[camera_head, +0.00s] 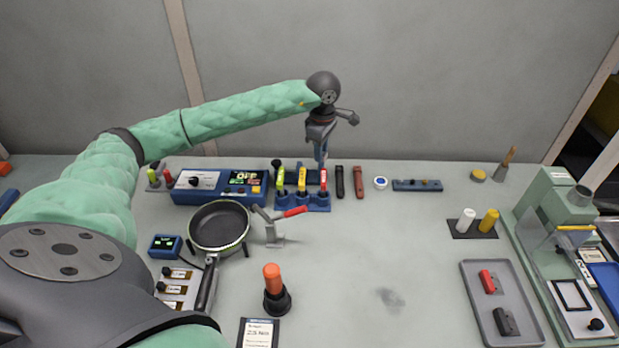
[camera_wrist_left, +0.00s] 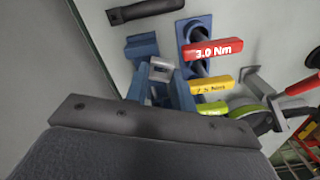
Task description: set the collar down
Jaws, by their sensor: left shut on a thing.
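My left gripper (camera_head: 320,160) is at the back of the table, pointing down, just above or behind the blue rack (camera_head: 318,208). In the left wrist view, its blue-grey fingers (camera_wrist_left: 160,82) are shut on a small grey metal piece (camera_wrist_left: 160,66), which looks like the collar. In the head view the held piece is too small or hidden to tell. The rack holds upright tools with green, yellow and red handles; the red one (camera_wrist_left: 214,50) reads 3.0 Nm and stands close beside the fingers. I cannot tell whether the piece touches the rack. My right gripper is not in view.
A black pan (camera_head: 219,225) and a red-handled clamp (camera_head: 275,228) stand in front of the rack. A blue control box (camera_head: 218,186) is to its left. Black and red bars (camera_head: 340,182) lie to its right. The table's middle right is clear.

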